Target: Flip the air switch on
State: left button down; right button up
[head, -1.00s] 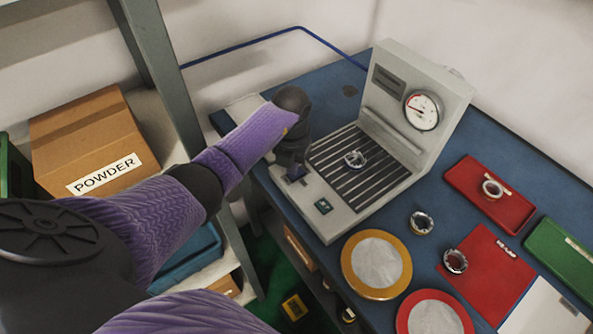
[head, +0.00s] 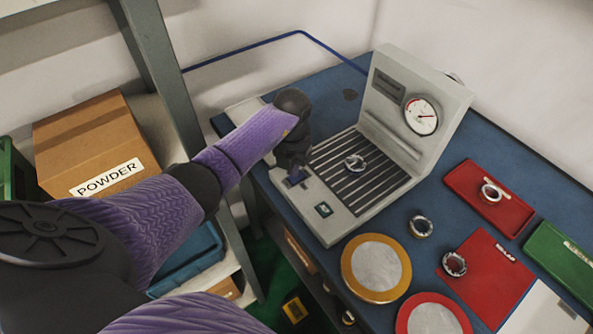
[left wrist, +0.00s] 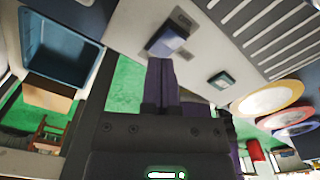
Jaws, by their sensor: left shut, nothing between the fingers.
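The air switch looks like the blue-grey rocker on the pale machine base. It shows in the left wrist view (left wrist: 168,40) and partly in the head view (head: 296,178), where my gripper covers much of it. My left gripper (head: 293,168) is shut and empty, pointing down at the rocker. In the left wrist view its closed fingertips (left wrist: 161,62) end right at the rocker's near edge; I cannot tell if they touch. My right gripper is out of view.
A dark green square button (head: 323,209) sits beside the rocker.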

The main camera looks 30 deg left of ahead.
aim_at(293, 179)
pick_arm(q)
notch_tip(293, 179, up, 6)
jog(key=p, duration=0.4)
jog(key=shift+f, duration=0.3)
